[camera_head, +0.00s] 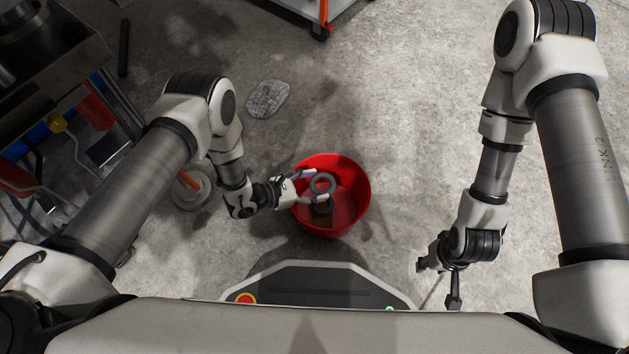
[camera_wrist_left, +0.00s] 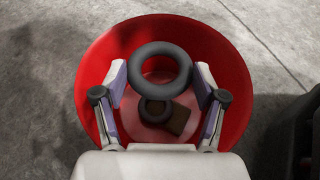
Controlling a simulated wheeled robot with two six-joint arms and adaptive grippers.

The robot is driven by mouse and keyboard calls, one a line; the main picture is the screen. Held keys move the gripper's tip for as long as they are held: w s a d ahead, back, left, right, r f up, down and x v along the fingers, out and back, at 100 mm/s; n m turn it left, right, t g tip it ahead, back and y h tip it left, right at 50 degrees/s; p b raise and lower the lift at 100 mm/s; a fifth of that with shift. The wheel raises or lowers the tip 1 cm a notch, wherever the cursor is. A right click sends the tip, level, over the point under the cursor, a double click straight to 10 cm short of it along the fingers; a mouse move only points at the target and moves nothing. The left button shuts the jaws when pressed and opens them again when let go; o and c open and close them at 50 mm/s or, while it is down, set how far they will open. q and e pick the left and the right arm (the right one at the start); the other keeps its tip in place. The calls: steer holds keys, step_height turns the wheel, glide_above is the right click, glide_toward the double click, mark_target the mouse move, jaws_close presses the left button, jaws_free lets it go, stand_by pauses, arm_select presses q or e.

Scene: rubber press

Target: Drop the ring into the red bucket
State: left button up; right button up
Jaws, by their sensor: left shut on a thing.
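A dark grey ring (camera_head: 323,175) is held by my left gripper (camera_head: 318,184) over the red bucket (camera_head: 357,184). In the left wrist view the ring (camera_wrist_left: 160,48) sits between the two fingertips of the left gripper (camera_wrist_left: 161,74), which are closed on its opposite sides. The red bucket (camera_wrist_left: 222,60) lies around and below it there, its opening facing up. My right gripper (camera_head: 436,282) is right of the bucket, apart from it, with its fingers spread and nothing seen between them.
Inside the bucket lie a smaller-looking dark ring (camera_wrist_left: 146,112) and a brown block (camera_wrist_left: 179,121). A round pale container (camera_head: 190,190) stands left of the bucket. A cluttered rack (camera_head: 60,125) is at the left, a cart (camera_head: 320,30) at the top. The floor right of the bucket is clear.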

arm_select(q)
steer(key=shift+f+b, duration=0.4)
steer(key=shift+f, duration=0.45)
arm_select(e)
steer(key=shift+f, duration=0.8)
arm_select(q)
steer(key=shift+r, duration=0.1)
steer(key=o, duration=1)
steer(key=shift+a, duration=0.1)
steer(key=v, duration=1.1)
steer(key=shift+s+a+r, duration=0.15)
steer(key=shift+s+a, duration=0.1)
steer(key=shift+a, duration=0.05)
